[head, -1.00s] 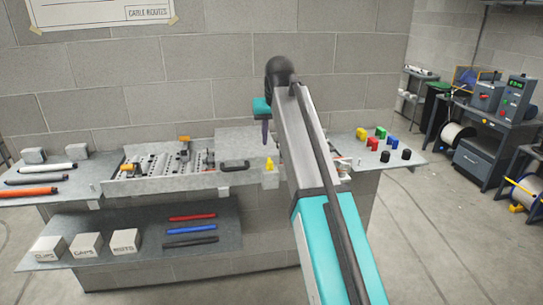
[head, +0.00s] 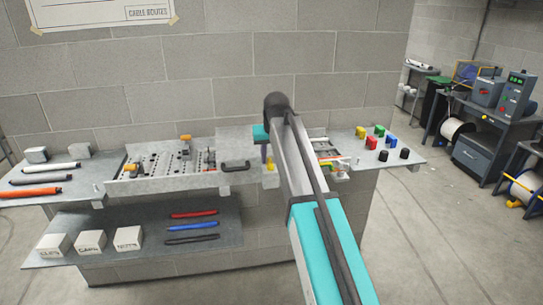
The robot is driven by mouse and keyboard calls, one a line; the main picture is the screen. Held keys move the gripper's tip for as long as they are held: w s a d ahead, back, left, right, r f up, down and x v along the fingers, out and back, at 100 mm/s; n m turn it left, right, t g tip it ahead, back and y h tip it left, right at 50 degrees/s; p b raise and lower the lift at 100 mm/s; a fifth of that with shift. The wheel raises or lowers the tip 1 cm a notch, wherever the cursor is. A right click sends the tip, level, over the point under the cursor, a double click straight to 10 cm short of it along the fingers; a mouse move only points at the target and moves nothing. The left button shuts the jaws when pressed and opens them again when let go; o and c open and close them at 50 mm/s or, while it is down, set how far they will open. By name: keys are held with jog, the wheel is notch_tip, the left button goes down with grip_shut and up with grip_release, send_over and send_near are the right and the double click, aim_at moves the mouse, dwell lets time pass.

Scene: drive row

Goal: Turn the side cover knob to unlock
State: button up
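A flat grey cover (head: 236,146) with a black handle (head: 235,166) lies over the middle of the bench unit. A small yellow piece (head: 270,166), which looks like the cover knob, sits at the cover's right front corner. My gripper (head: 264,153) points down just above or behind the yellow piece, beside my arm. It is small and dark here, so I cannot tell whether its fingers are open or shut, or whether they touch the piece. The knob's turned angle is too small to read. My arm hides the part just right of it.
An open tray (head: 150,182) of small parts lies left of the cover. Coloured blocks and black knobs stand on the right side shelf (head: 405,165). White boxes and coloured rods rest on the lower shelf (head: 145,258). The floor at the right front is clear.

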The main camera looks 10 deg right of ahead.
jog(key=shift+w+f, duration=0.15)
jog(key=shift+f, duration=0.2)
jog(key=shift+c, duration=0.4)
